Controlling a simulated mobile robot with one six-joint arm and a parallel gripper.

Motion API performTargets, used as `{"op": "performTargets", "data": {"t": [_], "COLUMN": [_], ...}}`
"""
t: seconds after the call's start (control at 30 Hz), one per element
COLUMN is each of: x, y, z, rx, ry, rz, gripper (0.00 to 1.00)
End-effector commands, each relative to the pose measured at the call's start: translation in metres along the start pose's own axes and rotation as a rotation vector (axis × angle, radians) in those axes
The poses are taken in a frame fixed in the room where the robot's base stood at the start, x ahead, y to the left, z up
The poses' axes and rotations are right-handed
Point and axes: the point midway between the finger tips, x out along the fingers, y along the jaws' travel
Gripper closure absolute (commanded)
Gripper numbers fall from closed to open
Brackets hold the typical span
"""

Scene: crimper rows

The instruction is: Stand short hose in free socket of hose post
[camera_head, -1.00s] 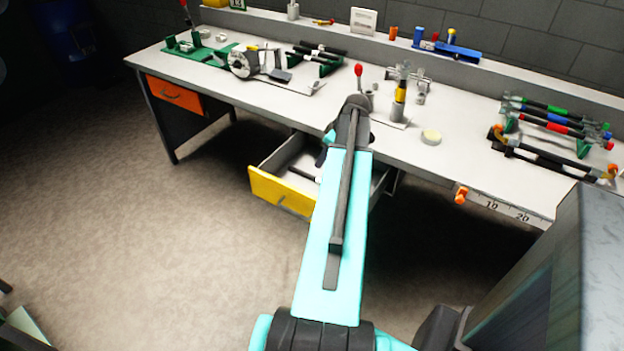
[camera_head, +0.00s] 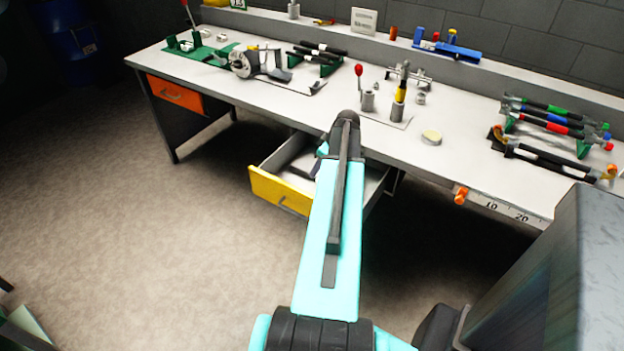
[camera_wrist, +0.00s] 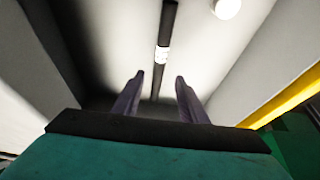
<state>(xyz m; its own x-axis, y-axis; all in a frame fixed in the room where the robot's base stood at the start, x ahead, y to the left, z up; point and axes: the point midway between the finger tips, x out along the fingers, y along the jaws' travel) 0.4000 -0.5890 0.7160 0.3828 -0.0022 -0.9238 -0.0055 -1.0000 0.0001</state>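My gripper (camera_wrist: 159,77) is open in the wrist view, its two fingers pointing into the open yellow-front drawer (camera_head: 280,191). A short black hose (camera_wrist: 167,22) with a white band lies on the pale drawer floor. It runs lengthwise ahead of the fingers, in line with the gap between them; its near end is in shadow, and I see no contact. On the bench in the head view, what looks like the hose post (camera_head: 386,119) has a grey socket (camera_head: 368,101) that looks empty. Beside it stands an upright black hose with a yellow band (camera_head: 401,91).
A small white round thing (camera_wrist: 227,8) lies in the drawer, right of the hose. Drawer walls stand close on both sides. On the bench are a red-knobbed lever (camera_head: 358,72), a round pale tin (camera_head: 432,137) and a rack of hoses (camera_head: 556,122) at right.

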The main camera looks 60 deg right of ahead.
Motion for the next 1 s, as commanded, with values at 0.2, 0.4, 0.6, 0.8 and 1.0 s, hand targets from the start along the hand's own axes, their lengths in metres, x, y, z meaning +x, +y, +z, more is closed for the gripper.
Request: {"op": "performTargets", "data": {"t": [0.2,0.4,0.6,0.8,1.0], "x": [0.010,0.029,0.047,0.051,0.051], "y": [0.001,0.002,0.003,0.003,0.003], "z": [0.001,0.002,0.002,0.003,0.003], "rx": [0.000,0.000,0.001,0.001,0.002], "ry": [0.000,-0.001,0.000,0.000,0.000], "rz": [-0.001,-0.001,0.000,0.001,0.001], "gripper": [0.61,0.61,0.61,0.61,0.61]}}
